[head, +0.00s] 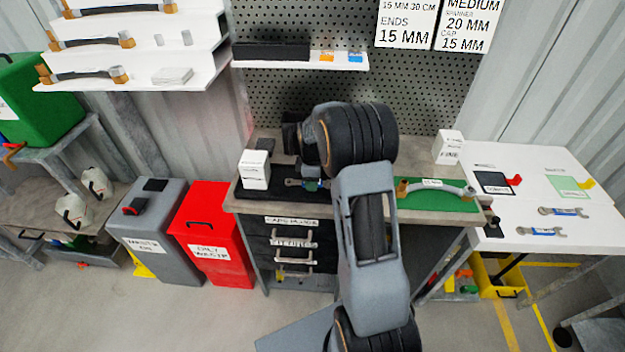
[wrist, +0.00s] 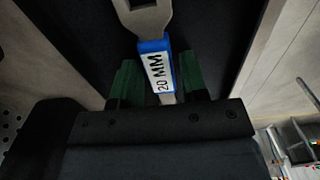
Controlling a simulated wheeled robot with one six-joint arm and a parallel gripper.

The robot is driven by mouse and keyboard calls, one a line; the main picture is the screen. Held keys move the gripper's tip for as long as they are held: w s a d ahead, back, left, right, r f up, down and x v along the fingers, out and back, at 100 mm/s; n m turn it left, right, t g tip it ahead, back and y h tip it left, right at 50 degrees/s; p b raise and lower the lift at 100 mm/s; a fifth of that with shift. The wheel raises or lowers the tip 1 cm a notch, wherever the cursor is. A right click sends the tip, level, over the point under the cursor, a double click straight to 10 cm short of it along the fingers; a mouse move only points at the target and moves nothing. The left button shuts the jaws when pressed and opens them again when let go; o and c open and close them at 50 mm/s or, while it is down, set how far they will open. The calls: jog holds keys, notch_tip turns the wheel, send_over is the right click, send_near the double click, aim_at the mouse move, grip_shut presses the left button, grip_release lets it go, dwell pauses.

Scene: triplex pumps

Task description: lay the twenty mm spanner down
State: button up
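The 20 mm spanner (wrist: 155,65), with a blue sleeve and a white "20 MM" label, lies over a dark surface in the wrist view. In the head view its end (head: 293,182) shows at the black mat (head: 232,190) on the bench, partly hidden by my arm. My gripper (wrist: 158,85) has one green finger on each side of the spanner's handle. Narrow gaps show between fingers and handle, so it looks open around the spanner. Whether the spanner touches the mat fully is not clear.
White boxes (head: 256,170) stand on the bench's left end. A green mat (head: 440,200) with a hose lies right of my arm. The white side table (head: 530,190) holds two more blue-sleeved spanners (head: 545,232). A red bin (head: 215,235) stands left of the bench.

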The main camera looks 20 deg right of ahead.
jog(key=shift+o, duration=1.1)
notch_tip(320, 180, up, 12)
jog(key=s+a+r+m+t, duration=0.2)
jog(key=s+a+r+m, duration=0.4)
jog(key=s, duration=0.5)
jog(key=s+a+f+m, duration=0.1)
jog(key=s+a+m, duration=0.1)
jog(key=s, duration=0.3)
jog(key=s+a+f+m+t, duration=0.1)
jog(key=s+a+f+m, duration=0.1)
jog(key=s+m, duration=0.2)
jog(key=shift+s+a+t, duration=0.3)
jog(key=shift+s+a, duration=0.1)
jog(key=shift+s, duration=0.65)
